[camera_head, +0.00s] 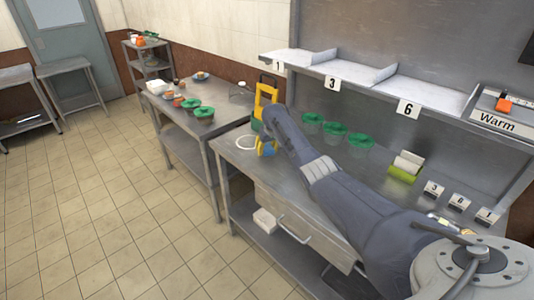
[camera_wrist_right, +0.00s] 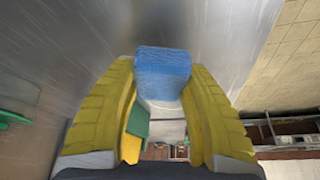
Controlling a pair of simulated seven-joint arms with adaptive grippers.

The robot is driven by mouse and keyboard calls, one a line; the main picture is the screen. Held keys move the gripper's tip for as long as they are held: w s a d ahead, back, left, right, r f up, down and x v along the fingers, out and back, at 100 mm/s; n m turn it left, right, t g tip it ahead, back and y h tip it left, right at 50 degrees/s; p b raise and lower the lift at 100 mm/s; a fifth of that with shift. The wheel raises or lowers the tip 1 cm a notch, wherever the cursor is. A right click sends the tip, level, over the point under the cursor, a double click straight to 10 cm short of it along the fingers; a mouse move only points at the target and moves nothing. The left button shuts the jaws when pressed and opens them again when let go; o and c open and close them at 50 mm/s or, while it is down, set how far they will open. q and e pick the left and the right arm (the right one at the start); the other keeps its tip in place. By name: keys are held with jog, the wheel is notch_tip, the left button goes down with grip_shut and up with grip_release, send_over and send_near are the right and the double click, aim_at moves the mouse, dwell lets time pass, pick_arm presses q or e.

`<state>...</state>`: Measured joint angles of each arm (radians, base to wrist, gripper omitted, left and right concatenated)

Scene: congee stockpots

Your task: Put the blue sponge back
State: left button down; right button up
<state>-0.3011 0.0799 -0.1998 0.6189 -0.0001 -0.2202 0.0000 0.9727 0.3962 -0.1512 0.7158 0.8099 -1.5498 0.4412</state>
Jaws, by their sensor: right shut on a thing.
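My right gripper (camera_head: 267,147) is over the left end of the steel worktable (camera_head: 236,169). Its yellow fingers are shut on the blue sponge (camera_wrist_right: 163,70). In the right wrist view the sponge is held between the fingertips of the gripper (camera_wrist_right: 162,85) and sticks out past them. In the head view only a small blue patch shows at the fingers; whether the sponge touches the table is unclear. A yellow upright holder (camera_head: 266,93) with a green part low down stands just behind the gripper. My left gripper is in neither view.
A white ring (camera_head: 235,143) lies left of the gripper. Several green-lidded tubs (camera_head: 335,128) stand behind my right arm. A green-and-white item (camera_head: 403,170) and number cards (camera_head: 460,203) are farther right. A shelf (camera_head: 430,92) overhangs the back. Another table (camera_head: 222,119) stands left.

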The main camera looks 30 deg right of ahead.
jog(key=shift+f, duration=1.1)
jog(key=shift+f, duration=0.15)
jog(key=o, duration=1.1)
